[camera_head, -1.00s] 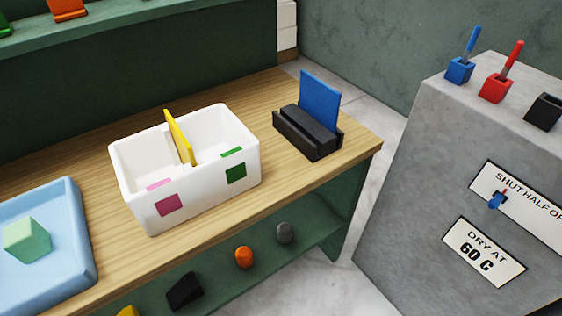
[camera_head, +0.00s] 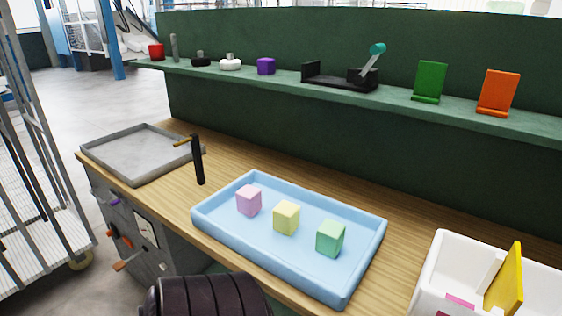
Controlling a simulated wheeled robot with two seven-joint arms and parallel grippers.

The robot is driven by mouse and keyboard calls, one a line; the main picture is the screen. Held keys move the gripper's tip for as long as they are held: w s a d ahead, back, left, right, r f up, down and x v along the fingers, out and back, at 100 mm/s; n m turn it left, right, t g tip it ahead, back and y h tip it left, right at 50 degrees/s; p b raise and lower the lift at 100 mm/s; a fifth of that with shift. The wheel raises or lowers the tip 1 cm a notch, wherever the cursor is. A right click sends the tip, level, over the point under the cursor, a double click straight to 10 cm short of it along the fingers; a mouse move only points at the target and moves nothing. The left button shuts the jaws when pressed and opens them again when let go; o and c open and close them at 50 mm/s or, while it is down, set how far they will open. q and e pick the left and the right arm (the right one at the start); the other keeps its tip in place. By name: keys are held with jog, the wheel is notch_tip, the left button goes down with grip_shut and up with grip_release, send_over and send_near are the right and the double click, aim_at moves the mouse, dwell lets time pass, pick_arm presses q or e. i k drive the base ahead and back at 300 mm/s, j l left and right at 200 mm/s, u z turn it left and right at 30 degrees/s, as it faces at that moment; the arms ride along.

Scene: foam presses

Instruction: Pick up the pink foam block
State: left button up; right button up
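The pink foam block (camera_head: 249,200) is a small pale pink cube. It sits at the left end of a light blue tray (camera_head: 355,272) on the wooden bench. A yellow block (camera_head: 286,217) and a green block (camera_head: 330,238) stand to its right in the same tray, with gaps between them. A dark ribbed part at the bottom edge looks like one of my arms. Neither gripper's fingers show in the view.
A white two-part bin (camera_head: 440,262) with a yellow divider (camera_head: 508,280) stands right of the tray. A grey tray (camera_head: 140,150) and a black post with a brass-coloured arm (camera_head: 199,160) are to the left. A green shelf (camera_head: 400,98) with several items runs behind.

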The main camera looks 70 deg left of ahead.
aim_at(248, 201)
jog(key=u, duration=2.4)
